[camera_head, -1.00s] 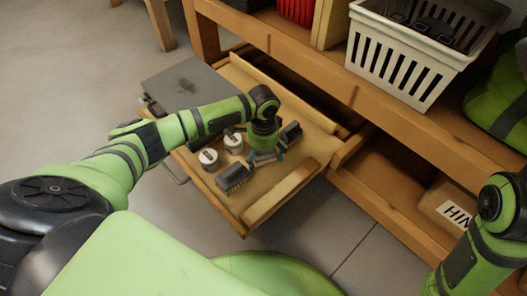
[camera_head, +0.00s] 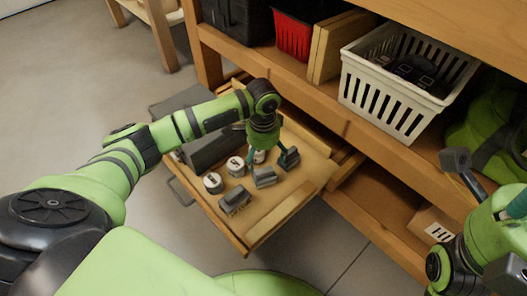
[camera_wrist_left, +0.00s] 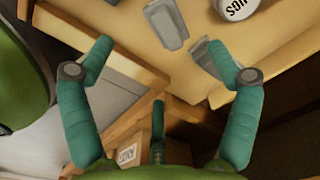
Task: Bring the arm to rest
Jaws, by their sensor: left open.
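My left arm reaches over the pulled-out wooden drawer (camera_head: 262,222). My left gripper (camera_head: 269,163) points down above the drawer, with its teal fingers spread. In the left wrist view the gripper (camera_wrist_left: 160,65) is open, with nothing clasped between its fingertips. A grey block (camera_head: 263,178) shows near the fingers in the head view. My right arm (camera_head: 485,240) is bent at the right edge. Its gripper is partly cut off by the frame, so its jaws are unclear. A grey, hammer-like piece (camera_head: 455,160) shows beside it; whether it is held is unclear.
The drawer also holds white canisters (camera_head: 213,183) and a dark grey block (camera_head: 235,201). A white basket (camera_head: 385,108), a red bin (camera_head: 293,38) and a green bag (camera_head: 485,130) sit on the shelf. A box (camera_head: 432,224) lies below. Open floor (camera_head: 70,90) is at left.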

